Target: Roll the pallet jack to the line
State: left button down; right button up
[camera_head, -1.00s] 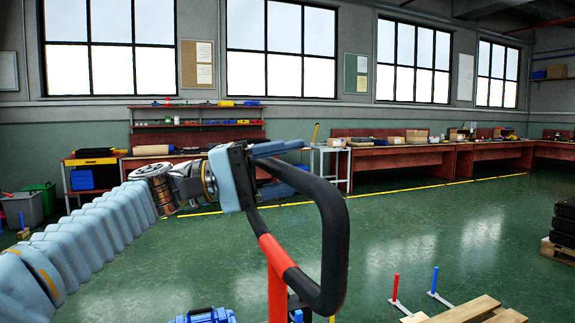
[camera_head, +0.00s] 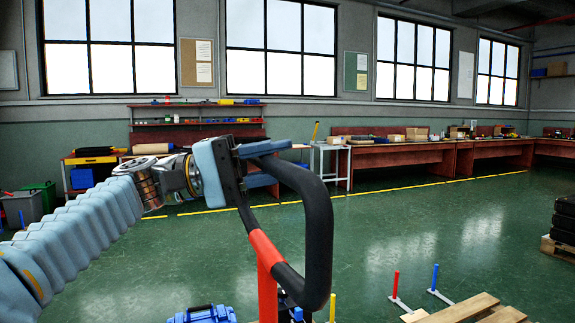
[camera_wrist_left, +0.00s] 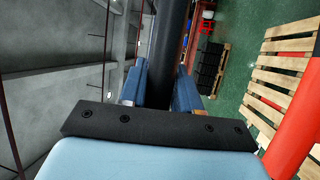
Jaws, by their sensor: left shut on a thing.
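The pallet jack's black loop handle (camera_head: 318,235) with its red shaft (camera_head: 266,270) stands in front of me in the head view. My left gripper (camera_head: 268,152) is shut on the upper left part of the handle loop. In the left wrist view the black handle bar (camera_wrist_left: 166,60) runs between the two blue fingers (camera_wrist_left: 160,85). The red shaft also shows at the right edge of the wrist view (camera_wrist_left: 296,125). The jack's lower body is mostly below the picture. My right gripper is not in view.
A wooden pallet (camera_head: 465,309) lies at the lower right, beside a red post (camera_head: 396,284) and a blue post (camera_head: 435,278). A blue case (camera_head: 203,315) is at the bottom. A yellow floor line (camera_head: 385,190) runs before the benches (camera_head: 405,160). Open green floor lies between.

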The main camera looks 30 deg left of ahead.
pick_arm(q)
jog(key=shift+s+a, duration=0.4)
jog(key=c, duration=1.1)
grip_release()
jog(key=shift+w+d, duration=0.1)
jog(key=shift+w, duration=0.05)
jog(key=shift+o, duration=1.1)
jog(key=shift+w+d, duration=0.15)
jog(key=v, duration=1.4)
jog(key=shift+b, duration=0.4)
